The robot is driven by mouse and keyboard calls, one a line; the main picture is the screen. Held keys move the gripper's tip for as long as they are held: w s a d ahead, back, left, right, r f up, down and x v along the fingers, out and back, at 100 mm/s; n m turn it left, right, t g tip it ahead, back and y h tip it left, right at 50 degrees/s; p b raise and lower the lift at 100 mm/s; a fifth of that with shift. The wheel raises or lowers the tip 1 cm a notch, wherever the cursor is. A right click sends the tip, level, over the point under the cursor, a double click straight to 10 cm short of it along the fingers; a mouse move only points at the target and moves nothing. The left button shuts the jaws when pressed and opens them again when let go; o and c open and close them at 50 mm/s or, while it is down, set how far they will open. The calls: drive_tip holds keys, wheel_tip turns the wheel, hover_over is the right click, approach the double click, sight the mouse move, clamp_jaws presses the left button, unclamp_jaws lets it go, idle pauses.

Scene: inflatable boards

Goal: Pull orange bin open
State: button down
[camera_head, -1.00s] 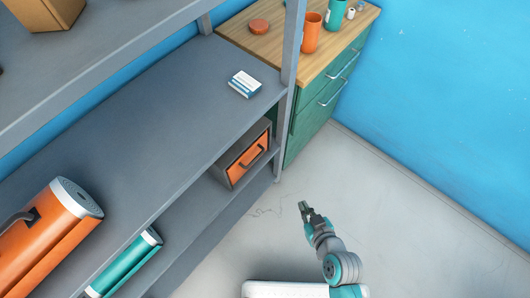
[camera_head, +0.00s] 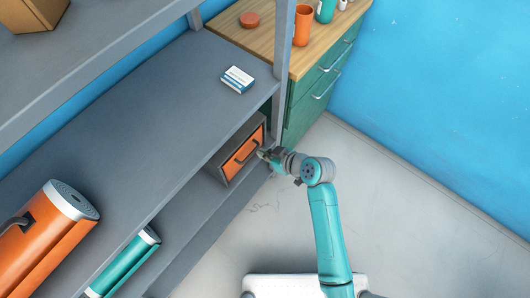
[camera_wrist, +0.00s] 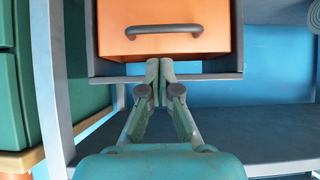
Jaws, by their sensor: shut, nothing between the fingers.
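The orange bin (camera_head: 241,156) sits in a dark grey housing on the shelf unit's lower level, with a dark bar handle (camera_head: 247,150) across its front. In the wrist view the orange front (camera_wrist: 210,15) fills the upper middle and its handle (camera_wrist: 164,30) runs sideways across it. The front looks flush with its housing. My gripper (camera_head: 262,153) is beside the bin front in the head view. In the wrist view my gripper (camera_wrist: 159,65) has its fingertips together, just past the handle at the front's edge. Nothing is between them, and the handle is not held.
A shelf post (camera_head: 284,40) and a green drawer cabinet (camera_head: 318,95) stand near my gripper. The floor (camera_head: 400,220) is clear.

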sight(245, 148)
drive_tip(key=x, duration=0.7)
drive_tip(key=shift+d+f, duration=0.1)
drive_tip(key=s+d+f+t+y, duration=0.1)
drive_tip(key=s+d+f+y, duration=0.1)
drive_tip(key=s+d+f, duration=0.3)
drive_tip(key=shift+d+t, duration=0.4)
drive_tip(key=shift+d, duration=0.15)
idle(0.9)
drive_tip(key=shift+f, duration=0.1)
drive_tip(key=shift+d, duration=0.1)
idle(0.4)
